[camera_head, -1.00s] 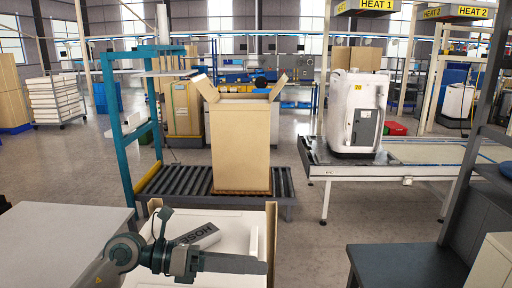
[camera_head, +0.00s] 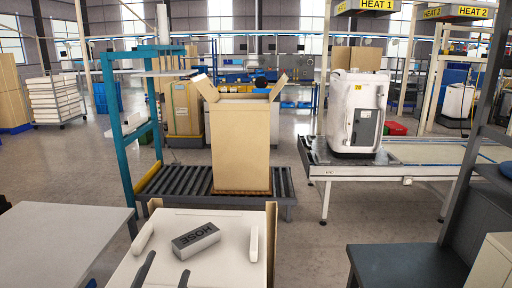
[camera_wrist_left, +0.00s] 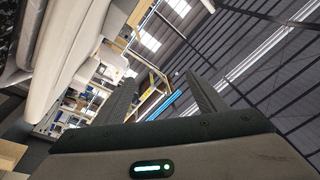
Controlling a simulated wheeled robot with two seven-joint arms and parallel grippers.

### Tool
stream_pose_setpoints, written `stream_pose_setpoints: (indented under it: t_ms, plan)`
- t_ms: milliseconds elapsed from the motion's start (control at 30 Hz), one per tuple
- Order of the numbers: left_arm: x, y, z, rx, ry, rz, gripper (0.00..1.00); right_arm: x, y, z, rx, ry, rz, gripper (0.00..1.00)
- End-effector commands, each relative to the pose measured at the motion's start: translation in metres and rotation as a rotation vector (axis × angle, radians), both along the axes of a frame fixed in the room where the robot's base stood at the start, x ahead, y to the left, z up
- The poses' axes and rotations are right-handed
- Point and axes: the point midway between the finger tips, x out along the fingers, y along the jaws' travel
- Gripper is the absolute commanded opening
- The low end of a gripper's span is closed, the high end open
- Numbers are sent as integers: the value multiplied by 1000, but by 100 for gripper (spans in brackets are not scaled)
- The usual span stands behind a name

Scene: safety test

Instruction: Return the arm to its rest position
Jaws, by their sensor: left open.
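My left gripper (camera_head: 164,272) shows only as two dark fingertips at the bottom edge of the head view. They are apart with nothing between them, in front of a white panel-like surface (camera_head: 215,268). In the left wrist view the two dark fingers (camera_wrist_left: 163,95) also stand apart and empty, pointing up toward the roof. The rest of the left arm is out of the head view. A grey block marked HOSE (camera_head: 196,241) lies on the white surface, just beyond the fingertips and clear of them. My right gripper is not in view.
Cardboard edges flank the white surface. A light table (camera_head: 60,240) stands at left and a dark table (camera_head: 405,265) at right. Behind are a roller conveyor (camera_head: 170,180) with a tall open carton (camera_head: 241,150), and a white appliance (camera_head: 355,110) on another conveyor.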

Motion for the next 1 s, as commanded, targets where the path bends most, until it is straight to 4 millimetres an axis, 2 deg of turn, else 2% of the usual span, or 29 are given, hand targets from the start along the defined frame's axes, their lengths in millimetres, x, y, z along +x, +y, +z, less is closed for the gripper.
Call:
stream_pose_setpoints:
  t_ms: [33,100,267,400,500,600,700,1000]
  plan:
    - [-8,10,-26,-49,89,35,65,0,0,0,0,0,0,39]
    - [-20,21,-59,-112,212,81,65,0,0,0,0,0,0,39]
    - [-61,39,-134,-234,486,174,65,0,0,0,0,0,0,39]
    - [-110,44,-193,-320,723,239,65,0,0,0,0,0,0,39]
    - [-150,43,-228,-371,887,277,65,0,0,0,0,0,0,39]
    - [-189,40,-255,-410,1031,307,65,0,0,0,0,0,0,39]
    - [-222,36,-273,-438,1148,327,65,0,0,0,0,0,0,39]
    - [-298,24,-300,-487,1394,359,65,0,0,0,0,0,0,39]
